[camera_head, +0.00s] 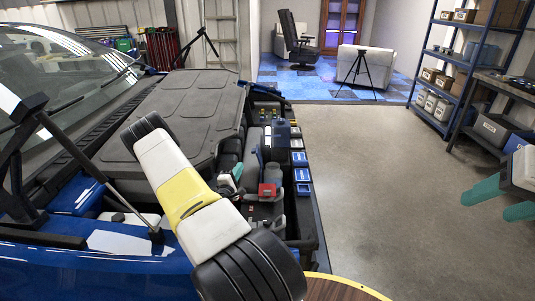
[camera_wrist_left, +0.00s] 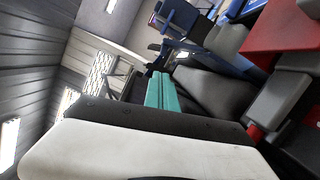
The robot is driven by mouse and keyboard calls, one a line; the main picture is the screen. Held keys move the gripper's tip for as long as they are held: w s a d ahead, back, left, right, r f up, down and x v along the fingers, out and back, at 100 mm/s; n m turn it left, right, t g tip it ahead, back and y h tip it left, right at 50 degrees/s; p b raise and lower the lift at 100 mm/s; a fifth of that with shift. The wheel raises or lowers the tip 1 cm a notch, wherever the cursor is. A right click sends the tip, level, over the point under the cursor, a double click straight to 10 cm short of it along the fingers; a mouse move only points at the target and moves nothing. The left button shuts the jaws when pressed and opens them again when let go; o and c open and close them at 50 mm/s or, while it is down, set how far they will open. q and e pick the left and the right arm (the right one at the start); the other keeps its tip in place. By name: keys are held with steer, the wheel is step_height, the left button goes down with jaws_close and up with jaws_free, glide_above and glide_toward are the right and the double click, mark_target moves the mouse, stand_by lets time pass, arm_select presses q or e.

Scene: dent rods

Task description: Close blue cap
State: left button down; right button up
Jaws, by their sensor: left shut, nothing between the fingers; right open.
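A narrow blue upright piece (camera_head: 259,156), which looks like the raised blue cap, stands in the engine bay just right of my left gripper. In the left wrist view, blue parts (camera_wrist_left: 208,52) lie beyond and right of the fingertips; I cannot tell exactly which is the cap. My right gripper (camera_head: 502,200) is open and empty at the right edge, far from the bay.
Shelving (camera_head: 480,60) stands far right. The concrete floor (camera_head: 400,180) between is clear.

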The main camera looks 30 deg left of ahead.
arm_select(q)
steer(key=x, duration=0.9)
steer(key=shift+w, duration=0.2)
